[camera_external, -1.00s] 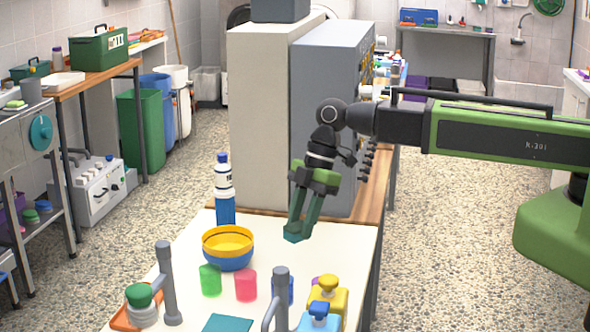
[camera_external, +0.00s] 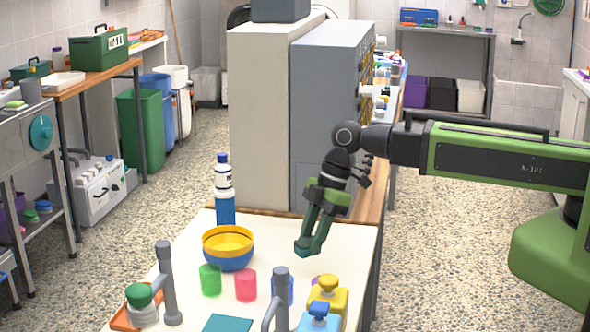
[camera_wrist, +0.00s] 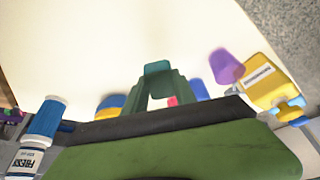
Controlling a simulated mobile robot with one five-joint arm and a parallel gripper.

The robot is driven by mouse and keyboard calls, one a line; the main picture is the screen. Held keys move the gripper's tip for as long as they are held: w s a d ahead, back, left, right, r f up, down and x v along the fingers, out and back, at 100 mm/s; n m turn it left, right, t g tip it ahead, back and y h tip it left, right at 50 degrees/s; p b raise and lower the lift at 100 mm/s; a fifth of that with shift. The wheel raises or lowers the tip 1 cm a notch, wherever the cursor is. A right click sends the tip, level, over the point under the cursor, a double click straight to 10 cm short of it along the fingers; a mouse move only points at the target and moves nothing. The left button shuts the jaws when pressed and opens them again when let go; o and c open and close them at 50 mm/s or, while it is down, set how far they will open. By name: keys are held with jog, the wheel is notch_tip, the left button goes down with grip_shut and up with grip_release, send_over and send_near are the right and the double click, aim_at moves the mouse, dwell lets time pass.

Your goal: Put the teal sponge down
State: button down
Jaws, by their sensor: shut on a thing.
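My gripper (camera_external: 306,246) is shut on the teal sponge (camera_external: 303,247) and points down over the right part of the white tabletop (camera_external: 345,245). In the wrist view the sponge (camera_wrist: 157,68) shows between the fingertips with pale tabletop behind it. In the outside view the sponge is small at the fingertips and partly covered by them. I cannot tell from the pictures whether it touches the tabletop.
Left of my gripper stand a yellow and blue bowl (camera_external: 228,250) and a blue bottle (camera_external: 224,190). Green (camera_external: 210,279) and pink (camera_external: 246,285) cups are in front. Yellow (camera_external: 330,298) and blue dispensers stand at the front right. The tabletop around the sponge is bare.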

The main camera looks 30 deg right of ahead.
aim_at(305, 275)
jog(key=shift+s+a+f, duration=0.1)
jog(key=shift+a+f, duration=0.25)
jog(key=shift+a, duration=0.2)
jog(key=shift+s+a+f, duration=0.1)
jog(key=shift+a+f, duration=0.2)
jog(key=shift+a, duration=0.2)
notch_tip(305, 275, down, 4)
jog(key=b, duration=0.4)
jog(key=shift+f+b, duration=0.15)
jog(key=shift+b, duration=0.25)
jog(key=shift+r, duration=0.2)
jog(key=shift+f, duration=0.15)
jog(key=c, duration=1)
grip_release()
jog(key=shift+d+r+p, duration=0.1)
jog(key=shift+r+p, duration=0.4)
jog(key=shift+p, duration=0.05)
jog(key=p+v, duration=1)
jog(key=v, duration=0.1)
jog(key=shift+r, duration=0.15)
